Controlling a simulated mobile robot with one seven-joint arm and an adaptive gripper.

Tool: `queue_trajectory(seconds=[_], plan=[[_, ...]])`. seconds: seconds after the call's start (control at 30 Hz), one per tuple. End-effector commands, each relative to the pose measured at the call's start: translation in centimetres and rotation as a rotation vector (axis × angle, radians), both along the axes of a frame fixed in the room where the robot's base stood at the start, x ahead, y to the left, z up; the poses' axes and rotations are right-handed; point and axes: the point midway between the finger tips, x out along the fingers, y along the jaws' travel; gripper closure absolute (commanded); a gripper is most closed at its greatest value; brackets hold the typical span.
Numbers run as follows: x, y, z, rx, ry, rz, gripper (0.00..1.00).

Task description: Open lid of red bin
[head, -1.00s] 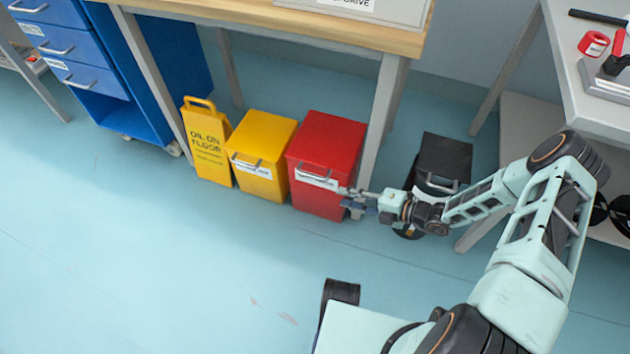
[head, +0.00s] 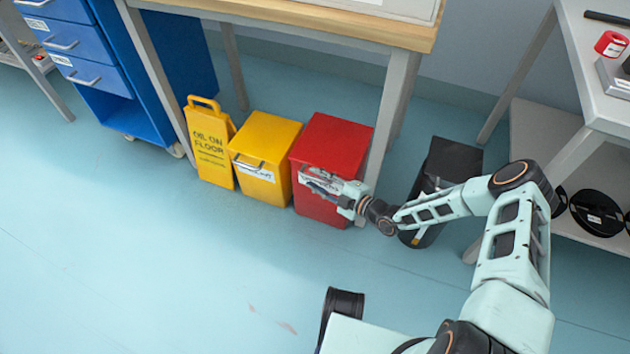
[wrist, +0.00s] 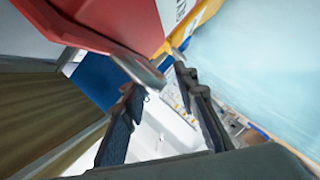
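The red bin (head: 335,143) stands on the floor under the wooden-topped bench, with its lid shut. Its front handle and label are partly hidden by my gripper (head: 322,184) in the head view. My gripper is in front of the bin's upper front face. In the wrist view the red bin (wrist: 75,22) fills the upper left, and its grey handle (wrist: 138,68) shows by the fingertips. My gripper (wrist: 158,84) has its two fingers apart in that view. I cannot tell whether a finger touches the handle.
A yellow bin (head: 266,143) and a yellow oil-on-floor sign (head: 210,145) stand left of the red bin. A bench leg (head: 388,120) is close on its right, then a black bin (head: 452,158). The floor (head: 180,270) in front is clear.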

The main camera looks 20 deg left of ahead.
Motion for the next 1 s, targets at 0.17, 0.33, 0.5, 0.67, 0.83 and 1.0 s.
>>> queue_trajectory(seconds=[0.17,0.33,0.5,0.67,0.83,1.0], plan=[[0.30,0.61,-0.18,-0.001,0.000,-0.001,0.73],[0.29,0.62,-0.14,-0.001,0.000,-0.001,0.73],[0.29,0.60,-0.15,-0.001,0.000,-0.001,0.87],[0.28,0.59,-0.14,-0.001,0.000,-0.001,1.00],[0.28,0.58,-0.14,-0.001,0.000,-0.001,1.00],[0.25,0.58,-0.11,-0.001,0.000,0.000,1.00]])
